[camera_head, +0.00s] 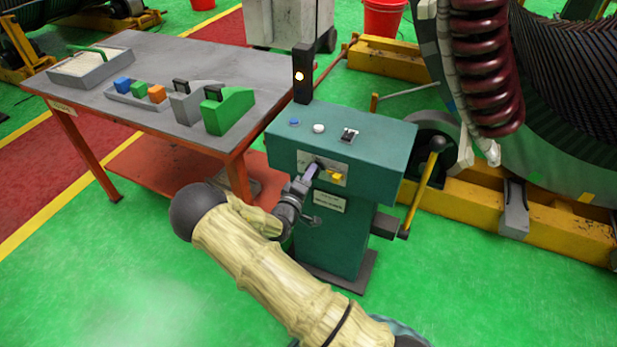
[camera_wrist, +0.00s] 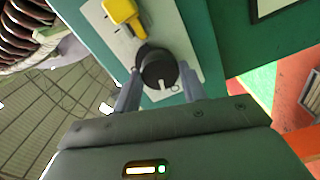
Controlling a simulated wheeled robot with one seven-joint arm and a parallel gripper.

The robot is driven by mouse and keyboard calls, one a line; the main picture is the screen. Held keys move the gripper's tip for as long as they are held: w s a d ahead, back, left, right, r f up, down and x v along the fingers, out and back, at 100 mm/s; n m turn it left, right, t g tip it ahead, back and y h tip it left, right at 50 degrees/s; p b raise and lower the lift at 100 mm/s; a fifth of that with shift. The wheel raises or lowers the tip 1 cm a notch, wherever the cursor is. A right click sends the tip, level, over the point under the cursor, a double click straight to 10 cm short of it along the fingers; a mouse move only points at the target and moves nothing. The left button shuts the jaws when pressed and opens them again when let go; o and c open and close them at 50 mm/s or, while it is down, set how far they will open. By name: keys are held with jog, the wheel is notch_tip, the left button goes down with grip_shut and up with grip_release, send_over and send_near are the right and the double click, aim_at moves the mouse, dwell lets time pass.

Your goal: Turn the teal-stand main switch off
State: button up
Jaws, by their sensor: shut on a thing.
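The teal stand (camera_head: 345,215) stands right of the table, with a sloped top and a front plate. The main switch is a round black knob (camera_wrist: 158,70) with a pale pointer mark, on the light plate (camera_wrist: 197,35) in the wrist view. My gripper (camera_wrist: 158,88) has a finger on either side of the knob and is shut on it. In the head view, my gripper (camera_head: 306,180) is at the stand's front plate and largely covers the knob. A yellow part (camera_head: 335,176) sits beside the knob; it also shows in the wrist view (camera_wrist: 122,12).
A table (camera_head: 150,75) with a tray, coloured blocks and a green holder (camera_head: 228,112) stands to the left. A lit signal post (camera_head: 303,75) rises behind the stand. A yellow-handled lever (camera_head: 425,185) is on its right. Green floor (camera_head: 130,270) is free in front.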

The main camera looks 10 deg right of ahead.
jog(key=shift+a+n, duration=0.1)
jog(key=shift+n, duration=1.4)
jog(key=o, duration=1)
jog(key=shift+c, duration=0.2)
jog(key=v, duration=1.7)
jog(key=shift+s+b, duration=0.15)
jog(key=shift+b, duration=0.15)
